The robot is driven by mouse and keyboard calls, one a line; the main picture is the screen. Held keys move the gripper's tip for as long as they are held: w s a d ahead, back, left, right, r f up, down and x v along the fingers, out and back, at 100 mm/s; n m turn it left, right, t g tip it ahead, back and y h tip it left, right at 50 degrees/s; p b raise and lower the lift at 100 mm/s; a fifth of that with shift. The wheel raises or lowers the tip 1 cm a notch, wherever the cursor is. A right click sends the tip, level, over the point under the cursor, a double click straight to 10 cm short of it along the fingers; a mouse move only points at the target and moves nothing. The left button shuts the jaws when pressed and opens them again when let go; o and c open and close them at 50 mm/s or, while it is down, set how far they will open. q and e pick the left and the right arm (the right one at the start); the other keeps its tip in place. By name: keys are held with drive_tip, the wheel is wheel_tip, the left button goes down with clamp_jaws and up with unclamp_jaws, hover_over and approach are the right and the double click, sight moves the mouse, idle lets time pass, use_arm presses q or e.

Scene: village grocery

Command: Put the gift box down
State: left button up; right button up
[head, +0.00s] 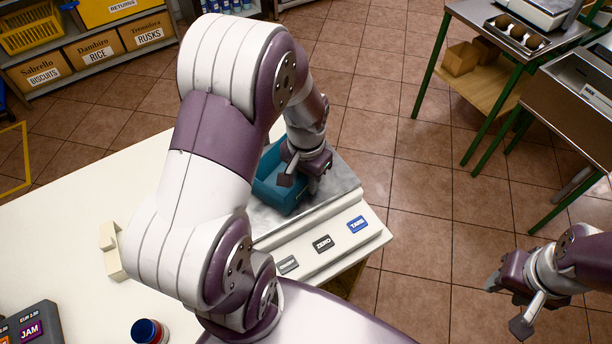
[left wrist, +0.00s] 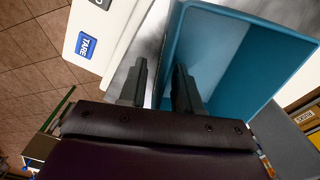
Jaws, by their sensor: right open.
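The gift box, a teal open-topped box (head: 268,185), sits on the metal pan of the white scale (head: 336,183), partly hidden behind my left arm. It also shows large in the left wrist view (left wrist: 240,55). My left gripper (head: 301,184) is at the box's side. In the left wrist view its two fingers (left wrist: 162,85) stand apart, one outside the box wall and one inside, with a visible gap between the outer finger and the wall. My right gripper (head: 508,306) is open and empty over the floor at the lower right, away from the box.
The scale has TARE and ZERO buttons (head: 323,243) on its front, near the white counter's right end. A cream block (head: 112,252), a blue-lidded jar (head: 148,331) and a dark JAM unit (head: 32,326) are on the counter. Green-legged tables (head: 497,45) stand at right, beyond open floor.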

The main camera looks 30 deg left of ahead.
use_arm(q)
drive_tip(key=shift+w+r, duration=0.1)
drive_tip(key=shift+r, duration=0.25)
wheel_tip(320, 180, up, 11)
drive_tip(key=s+d+f+t, duration=0.1)
drive_tip(key=s+d+f, duration=0.4)
drive_tip(key=d+f, duration=0.1)
drive_tip(key=shift+s+n, duration=0.15)
drive_tip(key=shift+n, duration=0.25)
drive_tip(key=shift+r, duration=0.1)
